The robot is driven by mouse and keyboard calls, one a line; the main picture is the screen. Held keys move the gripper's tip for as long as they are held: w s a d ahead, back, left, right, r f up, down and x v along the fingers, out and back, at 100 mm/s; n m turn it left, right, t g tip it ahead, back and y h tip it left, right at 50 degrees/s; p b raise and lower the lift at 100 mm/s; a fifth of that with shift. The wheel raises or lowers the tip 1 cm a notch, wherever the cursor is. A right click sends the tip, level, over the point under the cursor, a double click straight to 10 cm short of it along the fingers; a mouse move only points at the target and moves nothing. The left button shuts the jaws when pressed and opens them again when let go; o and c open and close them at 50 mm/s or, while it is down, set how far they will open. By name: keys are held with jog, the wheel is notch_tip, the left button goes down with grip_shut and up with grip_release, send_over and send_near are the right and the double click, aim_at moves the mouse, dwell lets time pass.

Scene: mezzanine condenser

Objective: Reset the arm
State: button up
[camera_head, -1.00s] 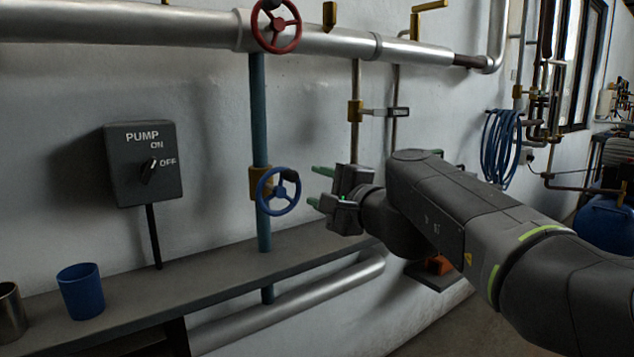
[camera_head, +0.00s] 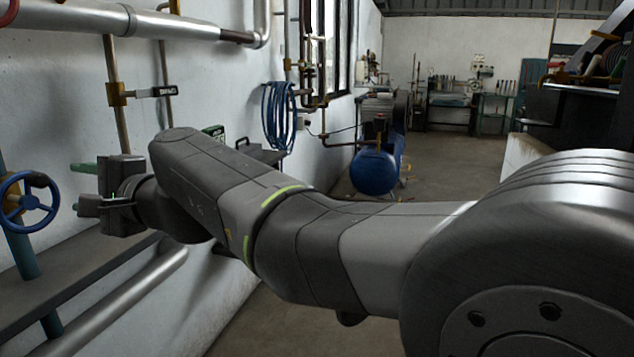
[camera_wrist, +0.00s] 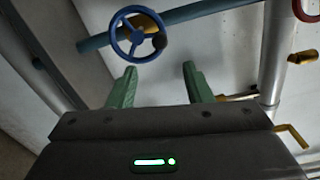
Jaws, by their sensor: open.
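My gripper (camera_head: 80,188) is at the left of the head view, at the end of my outstretched arm, pointing left toward the wall. Its two green fingers are apart with nothing between them; they also show in the wrist view (camera_wrist: 157,88). A blue valve wheel (camera_head: 27,202) on a teal pipe is just beyond the fingertips, apart from them. The same blue wheel shows in the wrist view (camera_wrist: 138,37), ahead of the fingers and to the left of their middle.
A grey shelf (camera_head: 85,272) and a silver pipe (camera_head: 120,305) run along the wall below my gripper. A coiled blue hose (camera_head: 278,118) hangs on the wall. A blue tank (camera_head: 374,170) stands farther back. The floor (camera_head: 450,175) there is clear.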

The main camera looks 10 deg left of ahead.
aim_at(44, 181)
jog(key=a, duration=0.8)
jog(key=w+a, duration=0.1)
jog(key=a, duration=0.3)
jog(key=shift+w, duration=0.1)
jog(key=shift+d, duration=0.1)
